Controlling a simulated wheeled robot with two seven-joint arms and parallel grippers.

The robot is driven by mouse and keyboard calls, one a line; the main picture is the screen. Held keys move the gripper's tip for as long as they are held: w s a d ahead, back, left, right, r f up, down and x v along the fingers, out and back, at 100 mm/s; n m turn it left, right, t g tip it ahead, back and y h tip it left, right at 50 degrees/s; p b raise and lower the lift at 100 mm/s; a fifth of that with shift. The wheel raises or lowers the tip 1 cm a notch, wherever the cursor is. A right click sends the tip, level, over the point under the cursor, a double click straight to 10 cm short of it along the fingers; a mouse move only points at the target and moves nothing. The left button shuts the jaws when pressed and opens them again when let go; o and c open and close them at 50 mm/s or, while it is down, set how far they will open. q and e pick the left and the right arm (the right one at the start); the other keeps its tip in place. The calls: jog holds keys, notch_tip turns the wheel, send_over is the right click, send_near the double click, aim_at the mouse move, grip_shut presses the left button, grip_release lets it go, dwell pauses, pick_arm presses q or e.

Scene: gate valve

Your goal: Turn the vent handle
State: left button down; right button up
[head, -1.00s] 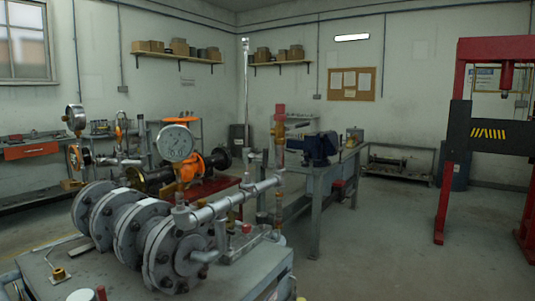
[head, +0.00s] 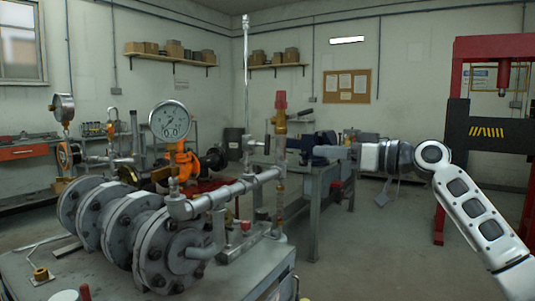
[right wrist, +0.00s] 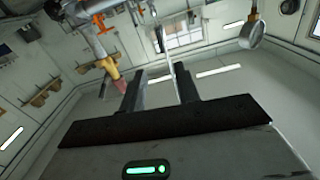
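A brass-coloured vertical valve with a red top (head: 281,101) stands on the pipe of the gate valve assembly; I take this red part as the vent handle, but cannot be sure. It also shows in the right wrist view as a red and tan piece (right wrist: 117,78), left of the fingers. The grey flanged valve body (head: 165,255) sits on the bench. My right gripper (head: 320,152) is right of the brass valve and below its red top, pointing left. In the right wrist view its fingers (right wrist: 160,88) are apart with nothing between them. My left gripper is out of view.
A dial gauge (head: 170,121) stands above the flanges, and a grey pipe (head: 225,195) runs to the brass valve. A tall thin pole (head: 247,80) rises behind. A workbench (head: 320,185) and a red press (head: 450,100) stand farther back. Floor on the right is open.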

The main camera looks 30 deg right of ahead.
aim_at(267, 144)
jog(key=p+x, duration=0.4)
jog(key=x, duration=1.1)
jog(key=shift+w+a+r+p, duration=0.1)
jog(key=shift+w+a+p, duration=0.15)
jog(key=shift+w+p, duration=0.05)
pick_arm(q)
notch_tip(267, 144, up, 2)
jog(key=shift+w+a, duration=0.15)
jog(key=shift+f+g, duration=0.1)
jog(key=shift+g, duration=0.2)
pick_arm(e)
grip_shut()
